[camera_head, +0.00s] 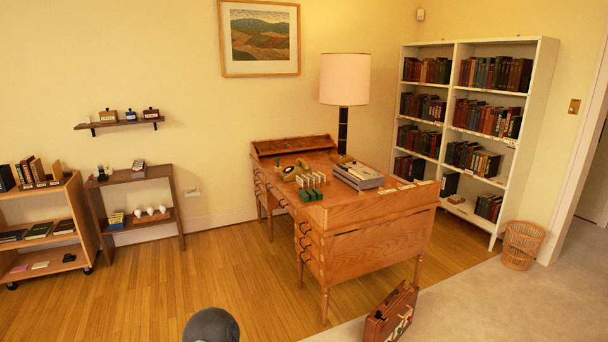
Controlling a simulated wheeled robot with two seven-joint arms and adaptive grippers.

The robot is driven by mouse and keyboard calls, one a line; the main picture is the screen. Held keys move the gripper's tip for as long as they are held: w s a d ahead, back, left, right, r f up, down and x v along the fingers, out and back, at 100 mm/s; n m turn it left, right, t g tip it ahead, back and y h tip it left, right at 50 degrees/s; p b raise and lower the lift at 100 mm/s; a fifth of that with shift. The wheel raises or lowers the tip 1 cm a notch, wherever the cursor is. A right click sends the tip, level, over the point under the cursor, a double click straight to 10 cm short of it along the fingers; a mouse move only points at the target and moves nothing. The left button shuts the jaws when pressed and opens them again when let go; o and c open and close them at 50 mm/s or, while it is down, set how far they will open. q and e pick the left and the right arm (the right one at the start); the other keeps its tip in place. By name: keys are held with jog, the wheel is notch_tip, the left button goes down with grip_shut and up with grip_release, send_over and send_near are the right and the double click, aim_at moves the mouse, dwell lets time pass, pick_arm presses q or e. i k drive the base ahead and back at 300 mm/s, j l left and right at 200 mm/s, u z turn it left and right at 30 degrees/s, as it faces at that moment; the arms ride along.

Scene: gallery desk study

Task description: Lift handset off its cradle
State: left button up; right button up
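I cannot clearly pick out the handset or its cradle at this size. A small olive and dark object (291,173) lies on the left part of the wooden desk (358,214); it may be a telephone, but I cannot tell. A small dark object (101,175) with a pale part sits on top of the low brown shelf (128,179) at the left; its kind is also unclear. Neither gripper is in view. A rounded grey shape at the bottom edge may be part of me.
A wicker basket (521,246) and white bookcase (473,120) are right. Wooden floor left is clear.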

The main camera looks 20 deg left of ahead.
aim_at(307, 167)
jog(key=i+j, duration=0.25)
jog(key=j, duration=0.15)
jog(key=i+j, duration=0.25)
jog(key=j, duration=0.15)
jog(key=i+j, duration=0.3)
jog(key=j, duration=0.15)
jog(key=i+j, duration=0.25)
jog(key=j, duration=0.15)
jog(key=i+j, duration=0.25)
jog(key=j, duration=0.15)
jog(key=i+j, duration=0.25)
jog(key=j, duration=0.15)
jog(key=i+j, duration=0.3)
jog(key=j, duration=0.15)
jog(key=i+j, duration=0.25)
jog(key=j, duration=0.15)
jog(key=z, duration=0.05)
